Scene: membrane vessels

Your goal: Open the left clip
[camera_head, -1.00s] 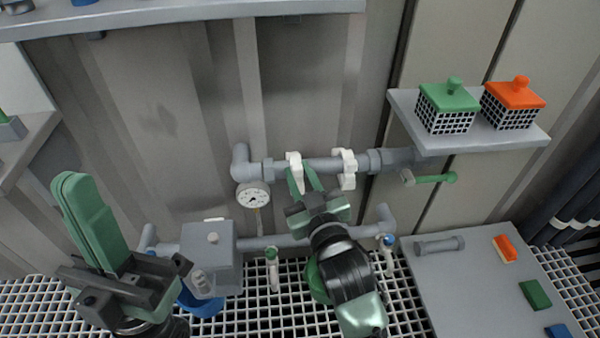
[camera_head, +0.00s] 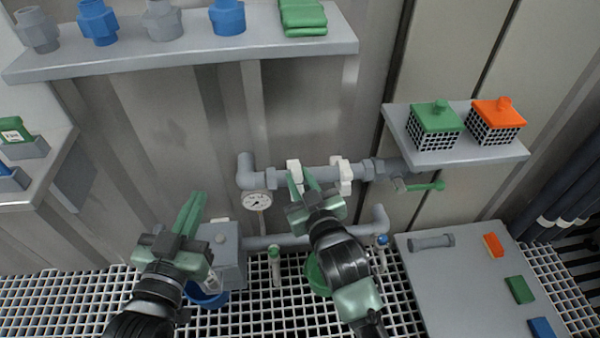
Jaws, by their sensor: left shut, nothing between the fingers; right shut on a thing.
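The left clip (camera_head: 294,170) is a white piece on the grey horizontal pipe (camera_head: 318,174). A matching white right clip (camera_head: 343,174) sits a little further right on the same pipe. My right gripper (camera_head: 302,178) is shut on the left clip; its green fingers cover the lower part of it, so I cannot tell how far the clip is open. My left gripper (camera_head: 195,202) is shut and empty, left of the clips, in front of the grey box on the lower pipe.
A pressure gauge (camera_head: 257,203) hangs below the pipe's left end. A green-handled valve (camera_head: 425,187) is at right, under a shelf (camera_head: 455,157) with green and orange-lidded baskets. An upper shelf (camera_head: 180,60) holds fittings. A grey table (camera_head: 455,285) stands lower right.

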